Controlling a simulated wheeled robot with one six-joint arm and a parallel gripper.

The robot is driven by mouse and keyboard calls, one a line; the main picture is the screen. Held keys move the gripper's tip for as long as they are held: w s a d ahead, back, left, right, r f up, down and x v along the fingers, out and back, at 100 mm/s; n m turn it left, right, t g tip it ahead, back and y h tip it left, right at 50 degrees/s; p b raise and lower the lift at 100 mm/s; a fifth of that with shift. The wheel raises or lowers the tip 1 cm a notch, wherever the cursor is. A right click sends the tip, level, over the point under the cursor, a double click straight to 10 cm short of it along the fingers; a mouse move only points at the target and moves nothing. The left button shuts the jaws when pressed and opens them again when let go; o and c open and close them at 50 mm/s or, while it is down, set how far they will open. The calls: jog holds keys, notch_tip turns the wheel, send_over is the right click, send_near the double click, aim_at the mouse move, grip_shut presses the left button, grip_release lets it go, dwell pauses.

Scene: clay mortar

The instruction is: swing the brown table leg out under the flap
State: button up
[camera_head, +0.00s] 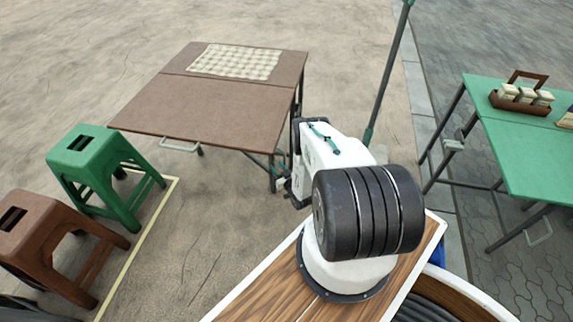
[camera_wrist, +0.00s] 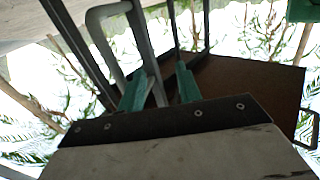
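The brown table (camera_head: 205,110) stands upper left in the head view, with a seam across its top and a pale handle (camera_head: 180,146) under its near edge. Its thin dark legs show below its right side. My gripper (camera_head: 281,178) is low beside these legs, partly hidden by my arm. In the wrist view its two green fingers (camera_wrist: 161,90) are apart. A pale grey U-shaped bar (camera_wrist: 108,45) runs down between them, close to the left finger; contact is unclear. Dark leg bars (camera_wrist: 78,45) pass beside it. A brown panel (camera_wrist: 232,85) lies behind the right finger.
A checked mat (camera_head: 236,61) lies on the table's far part. Green (camera_head: 95,165) and brown (camera_head: 48,235) stools stand at left. A green table (camera_head: 530,150) with a jar caddy (camera_head: 522,95) is at right. A green pole (camera_head: 385,80) rises behind my arm.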

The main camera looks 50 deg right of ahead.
jog(key=s+d+h, duration=0.1)
jog(key=s+d, duration=0.1)
jog(key=s, duration=0.7)
jog(key=shift+m, duration=0.3)
jog(key=shift+s, duration=0.1)
